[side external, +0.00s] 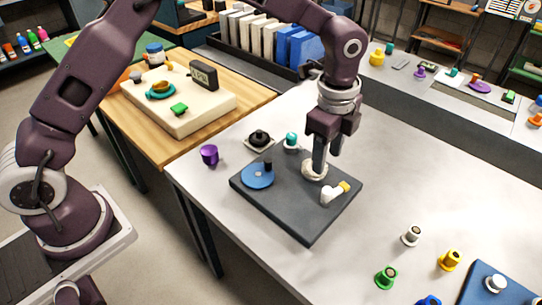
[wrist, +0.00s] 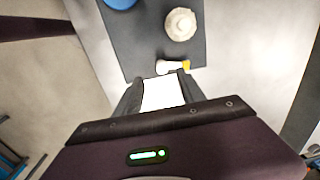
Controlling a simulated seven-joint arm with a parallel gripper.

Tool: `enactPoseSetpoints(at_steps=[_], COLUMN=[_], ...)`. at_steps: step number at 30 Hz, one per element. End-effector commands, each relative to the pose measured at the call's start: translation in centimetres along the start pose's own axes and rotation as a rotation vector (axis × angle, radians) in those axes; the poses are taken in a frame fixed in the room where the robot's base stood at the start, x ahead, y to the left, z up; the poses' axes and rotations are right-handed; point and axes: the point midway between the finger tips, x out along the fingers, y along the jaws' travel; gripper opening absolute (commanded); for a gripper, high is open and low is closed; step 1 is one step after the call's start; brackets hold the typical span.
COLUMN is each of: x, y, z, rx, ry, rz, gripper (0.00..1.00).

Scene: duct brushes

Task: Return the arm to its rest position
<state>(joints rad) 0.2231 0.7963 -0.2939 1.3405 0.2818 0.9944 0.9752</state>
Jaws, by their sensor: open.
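My gripper (side external: 324,158) is over the dark grey board (side external: 307,228), pointing down, with nothing visibly held. In the side view its fingertips overlap a cream round knob (side external: 314,170); whether they touch it is hard to tell there. In the wrist view the fingers (wrist: 160,79) are apart, and the cream knob (wrist: 181,24) is well beyond them. A white piece with a yellow end (side external: 333,193) lies on the board and also shows just past the fingertips in the wrist view (wrist: 171,67). A blue disc (side external: 257,177) with a dark peg sits at the board's left.
Several coloured pegs, including a green one (side external: 387,276), stand at front right. A wooden table with a cream block (side external: 197,116) is at left. Bare tabletop lies to the right.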

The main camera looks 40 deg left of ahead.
Motion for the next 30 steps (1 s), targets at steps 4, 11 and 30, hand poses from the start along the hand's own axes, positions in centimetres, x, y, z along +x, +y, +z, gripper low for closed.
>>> enactPoseSetpoints(at_steps=[4, 11, 30], x=[-9.9, -18.8, -17.6], y=[3.5, 15.4, 27.3], z=[5.8, 14.2, 17.5], rx=[-0.319, -0.948, -1.531], ry=[-0.004, 0.103, 0.349], rz=[-0.12, -0.279, -0.333], gripper=[0.47, 0.47, 0.47])
